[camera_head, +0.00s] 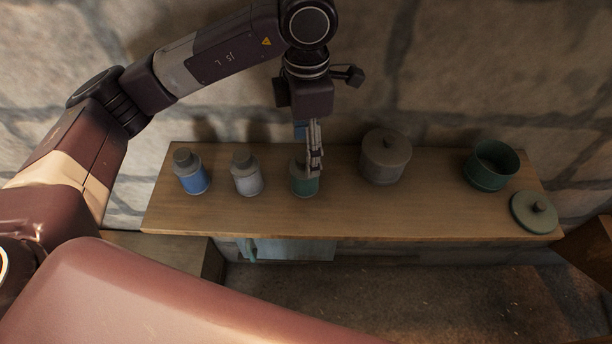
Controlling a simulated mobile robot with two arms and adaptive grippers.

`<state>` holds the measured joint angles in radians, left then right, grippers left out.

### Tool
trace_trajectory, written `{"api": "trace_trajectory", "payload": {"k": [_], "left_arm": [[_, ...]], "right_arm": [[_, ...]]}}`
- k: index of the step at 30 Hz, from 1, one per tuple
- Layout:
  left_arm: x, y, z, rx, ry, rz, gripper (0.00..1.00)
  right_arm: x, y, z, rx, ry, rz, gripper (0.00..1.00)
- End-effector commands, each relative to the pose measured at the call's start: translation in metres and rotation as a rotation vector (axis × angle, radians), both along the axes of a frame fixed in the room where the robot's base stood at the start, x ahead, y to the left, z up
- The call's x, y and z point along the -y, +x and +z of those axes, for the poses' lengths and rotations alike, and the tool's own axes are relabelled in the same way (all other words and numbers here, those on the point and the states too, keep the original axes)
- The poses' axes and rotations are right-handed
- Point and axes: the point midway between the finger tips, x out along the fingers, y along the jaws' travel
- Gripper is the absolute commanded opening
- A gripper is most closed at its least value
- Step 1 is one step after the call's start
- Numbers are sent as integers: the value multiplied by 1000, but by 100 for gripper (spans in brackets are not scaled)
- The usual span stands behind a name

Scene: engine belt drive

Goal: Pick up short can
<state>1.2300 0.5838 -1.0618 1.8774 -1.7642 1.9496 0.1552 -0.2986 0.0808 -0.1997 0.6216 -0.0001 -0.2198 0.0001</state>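Three small lidded cans stand upright in a row on the wooden counter (420,212). They are a blue can (195,181), a grey-white can (246,181) and a green can (303,188). I cannot tell clearly which is the short one. My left gripper (314,168) points down at the green can and covers its right side and part of its top. The fingers are seen nearly edge-on, so their opening and any contact with the can are unclear. My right gripper is out of view.
A large grey lidded pot (385,160) stands just right of the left gripper. Further right are an open green pot (490,168) and its loose green lid (533,212). A stone wall (450,60) rises behind the counter. The front middle of the counter is clear.

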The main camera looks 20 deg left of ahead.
Motion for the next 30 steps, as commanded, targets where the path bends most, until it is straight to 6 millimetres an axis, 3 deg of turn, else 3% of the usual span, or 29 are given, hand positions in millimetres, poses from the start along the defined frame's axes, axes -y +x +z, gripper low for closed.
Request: {"api": "trace_trajectory", "payload": {"k": [11, 19, 28, 30], "left_arm": [[-1, -6, -35, -5, 1, 1, 62], [-1, -10, -71, -5, -2, 0, 62], [-1, -10, -78, -1, -2, -1, 62], [-1, -10, -77, -2, -2, -1, 54]], "right_arm": [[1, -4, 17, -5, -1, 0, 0], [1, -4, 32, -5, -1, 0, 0], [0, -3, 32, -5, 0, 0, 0], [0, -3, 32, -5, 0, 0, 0]]}}
